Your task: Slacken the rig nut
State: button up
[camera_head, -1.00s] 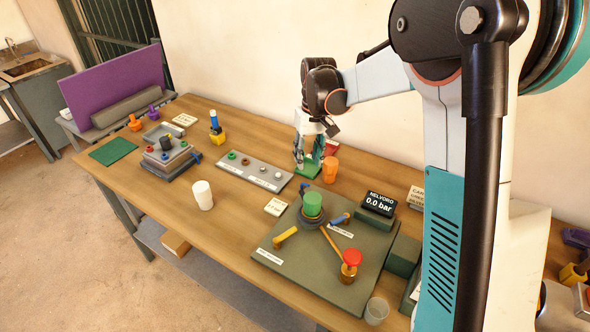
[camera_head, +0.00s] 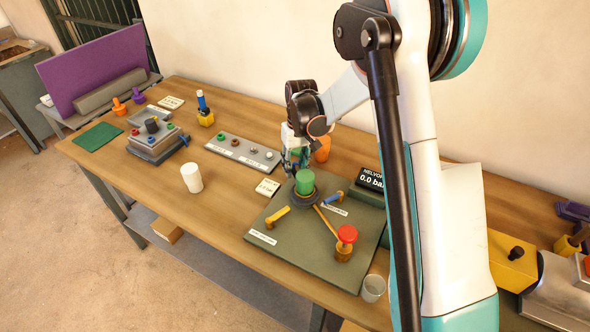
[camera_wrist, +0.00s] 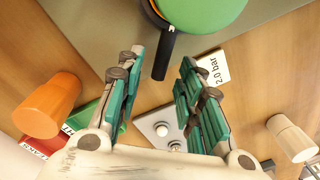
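The rig is a grey-green board (camera_head: 275,236) carrying a green cylinder (camera_head: 305,181) on a dark round collar (camera_head: 303,198). The cylinder's green top (camera_wrist: 205,12) fills the upper edge of the wrist view, with a black lever (camera_wrist: 165,56) sticking out below it. I cannot tell which part is the rig nut. My gripper (camera_head: 297,163) is just behind the cylinder in the head view. In the wrist view my gripper (camera_wrist: 161,60) has its teal-padded fingers apart, with nothing held between them. The lever's end lies in the gap between the fingertips in the picture; contact is not visible.
The board also bears a red knob (camera_head: 347,234), a yellow handle (camera_head: 278,217) and a blue handle (camera_head: 332,197). The display (camera_head: 371,180) reads 0.0. An orange cup (camera_wrist: 52,105), a white cup (camera_wrist: 291,138) and a "2.0 bar" card (camera_wrist: 212,68) are nearby.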

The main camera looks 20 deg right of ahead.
jog(key=shift+f, duration=0.55)
grip_shut()
